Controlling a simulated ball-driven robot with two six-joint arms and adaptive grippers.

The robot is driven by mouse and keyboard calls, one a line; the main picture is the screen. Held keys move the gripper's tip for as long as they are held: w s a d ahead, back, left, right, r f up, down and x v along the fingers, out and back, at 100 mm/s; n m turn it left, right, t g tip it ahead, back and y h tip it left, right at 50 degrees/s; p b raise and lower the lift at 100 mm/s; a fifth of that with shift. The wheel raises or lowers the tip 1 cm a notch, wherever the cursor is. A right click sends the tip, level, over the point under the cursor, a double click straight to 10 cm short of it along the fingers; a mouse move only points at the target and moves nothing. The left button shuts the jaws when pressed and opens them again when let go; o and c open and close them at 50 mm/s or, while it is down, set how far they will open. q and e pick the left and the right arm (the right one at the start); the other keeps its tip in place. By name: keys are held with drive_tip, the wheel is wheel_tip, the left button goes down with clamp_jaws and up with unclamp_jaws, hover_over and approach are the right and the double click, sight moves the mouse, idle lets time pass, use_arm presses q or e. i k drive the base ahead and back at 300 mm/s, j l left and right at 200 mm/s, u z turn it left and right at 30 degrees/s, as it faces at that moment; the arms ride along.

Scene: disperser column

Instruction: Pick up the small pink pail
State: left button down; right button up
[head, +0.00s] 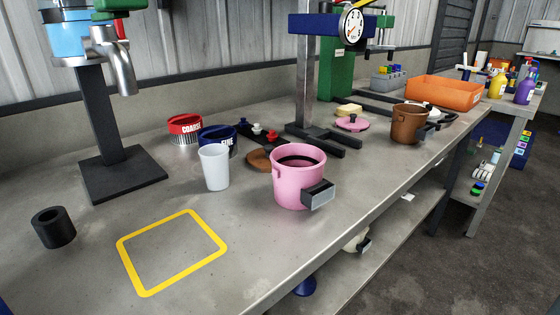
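The small pink pail (290,185) stands upright on the grey metal bench (220,285), near its front edge. It is open at the top with a dark inside, and a grey and black block-shaped handle (318,194) sticks out at its front right. A brown pail (406,125) with a similar dark handle stands farther back to the right. Neither of my grippers shows in the head view.
A white cup (214,167) stands left of the pink pail, with a brown disc (258,160) behind it. A yellow square outline (137,280) marks the bench at front left. A black ring (54,228) sits at far left. A dark stand (310,135) rises behind.

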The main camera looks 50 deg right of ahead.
sight(296, 172)
drive_tip(key=z, duration=1.55)
drive_tip(key=k+l, duration=0.15)
drive_tip(key=l, duration=0.25)
drive_tip(key=k+l+z, duration=0.1)
drive_tip(key=l, duration=0.25)
drive_tip(key=k+l, duration=0.15)
drive_tip(key=l, duration=0.25)
drive_tip(key=k+l+z, duration=0.15)
drive_tip(key=l, duration=0.25)
drive_tip(key=k+l, duration=0.1)
drive_tip(key=l, duration=0.3)
